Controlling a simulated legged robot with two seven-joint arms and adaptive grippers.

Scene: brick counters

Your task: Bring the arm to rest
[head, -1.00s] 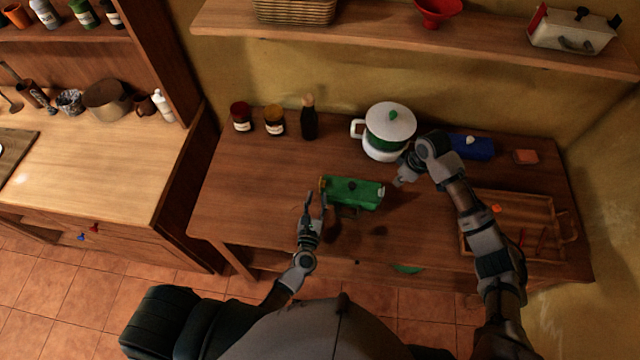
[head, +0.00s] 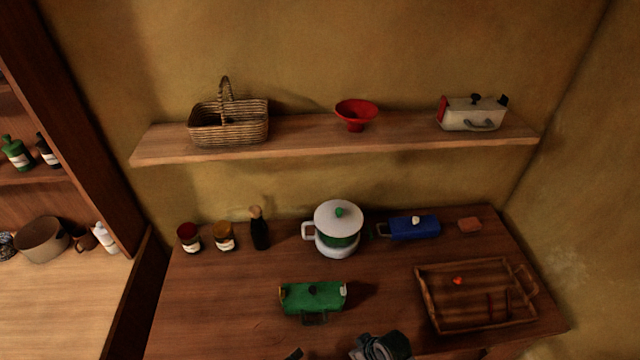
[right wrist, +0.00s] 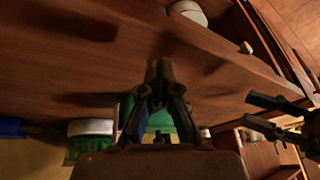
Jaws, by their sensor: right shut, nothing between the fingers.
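My right gripper (head: 380,346) shows at the bottom edge of the head view, partly cut off, in front of and to the right of a green lidded dish (head: 312,297). In the right wrist view its fingers (right wrist: 160,68) are together with nothing between them. My left gripper shows in the right wrist view at the right (right wrist: 250,109), its two fingers apart and empty. In the head view only a small dark tip of it (head: 293,354) shows at the bottom edge. Most of both arms is out of the head view.
The wooden counter (head: 225,290) holds a white and green pot (head: 338,230), a blue dish (head: 414,228), jars (head: 224,237), a dark bottle (head: 260,230) and a wooden tray (head: 430,310). A shelf (head: 300,140) above carries a basket (head: 229,123), red bowl (head: 356,112) and white box (head: 471,114).

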